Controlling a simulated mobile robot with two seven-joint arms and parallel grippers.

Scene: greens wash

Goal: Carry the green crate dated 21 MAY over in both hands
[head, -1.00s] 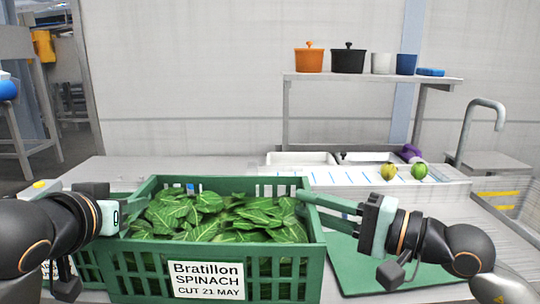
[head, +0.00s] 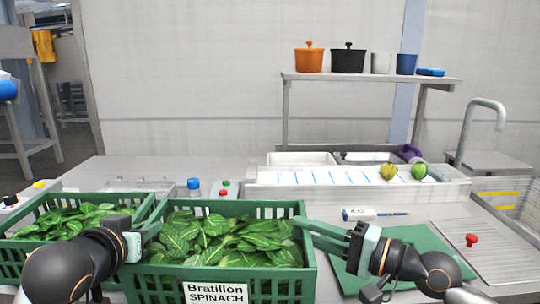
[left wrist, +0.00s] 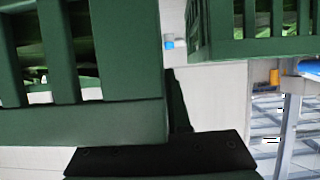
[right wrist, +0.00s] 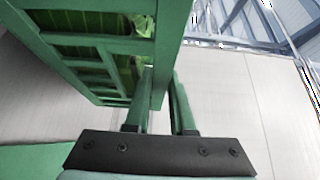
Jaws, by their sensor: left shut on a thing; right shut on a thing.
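The green crate (head: 222,276) full of spinach leaves (head: 215,238) is at the front centre in the head view. The right wrist view shows the crate's wall (right wrist: 172,45) between the fingers (right wrist: 160,105). The left wrist view shows green slats (left wrist: 125,60) close beside a finger (left wrist: 180,100). I cannot tell whether the crate touches the counter.
Another green crate (head: 20,262) of leaves stands close on the left. A green board (head: 410,250), a white-and-blue item (head: 360,214) and a red item (head: 471,240) lie right.

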